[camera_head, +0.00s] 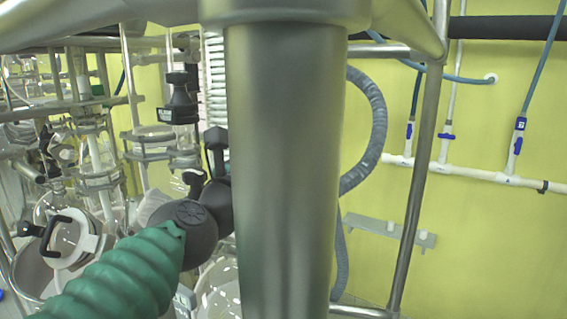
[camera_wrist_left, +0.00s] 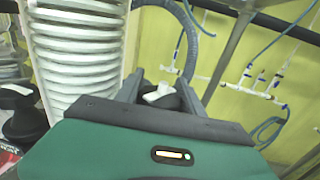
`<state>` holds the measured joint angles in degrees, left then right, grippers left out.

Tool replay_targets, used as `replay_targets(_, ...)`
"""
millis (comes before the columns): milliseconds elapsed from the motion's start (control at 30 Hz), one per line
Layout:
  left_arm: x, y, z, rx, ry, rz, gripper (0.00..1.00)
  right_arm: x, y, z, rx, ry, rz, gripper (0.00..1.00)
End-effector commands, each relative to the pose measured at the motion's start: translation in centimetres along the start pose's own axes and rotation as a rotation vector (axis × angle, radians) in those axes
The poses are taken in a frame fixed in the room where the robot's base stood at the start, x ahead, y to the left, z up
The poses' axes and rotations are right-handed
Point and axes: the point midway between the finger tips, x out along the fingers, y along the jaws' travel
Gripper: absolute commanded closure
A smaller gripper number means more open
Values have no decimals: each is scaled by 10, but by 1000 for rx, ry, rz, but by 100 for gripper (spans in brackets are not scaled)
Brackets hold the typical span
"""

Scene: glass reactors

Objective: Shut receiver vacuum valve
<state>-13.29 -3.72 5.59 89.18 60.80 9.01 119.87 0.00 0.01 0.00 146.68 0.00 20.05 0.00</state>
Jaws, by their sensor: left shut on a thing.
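My left arm enters the head view from the bottom left, with a green ribbed sleeve and dark grey wrist joints. Its fingers are hidden there behind a thick steel column. In the left wrist view my left gripper (camera_wrist_left: 160,98) has its dark fingers on both sides of a small part with a white top, which looks like the valve handle (camera_wrist_left: 158,91). The gripper is shut on it. The gripper's green body hides the lower part of the valve, and I cannot read how far the handle is turned. My right gripper is in neither view.
The steel column (camera_head: 285,170) blocks the middle of the head view. Glass reactor parts and clamps (camera_head: 95,150) crowd the left. A white ribbed coil (camera_wrist_left: 75,50) stands beside the gripper. A grey hose (camera_head: 368,130) and white wall pipes (camera_head: 470,172) lie to the right.

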Motion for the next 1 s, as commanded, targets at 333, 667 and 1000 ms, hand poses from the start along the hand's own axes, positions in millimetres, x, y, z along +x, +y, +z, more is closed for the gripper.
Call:
replay_targets(333,0,0,0,1,0,1,95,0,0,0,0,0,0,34)
replay_targets(667,0,0,0,1,0,1,46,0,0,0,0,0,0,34)
replay_targets(1000,0,0,0,0,-1,0,46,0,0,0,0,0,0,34)
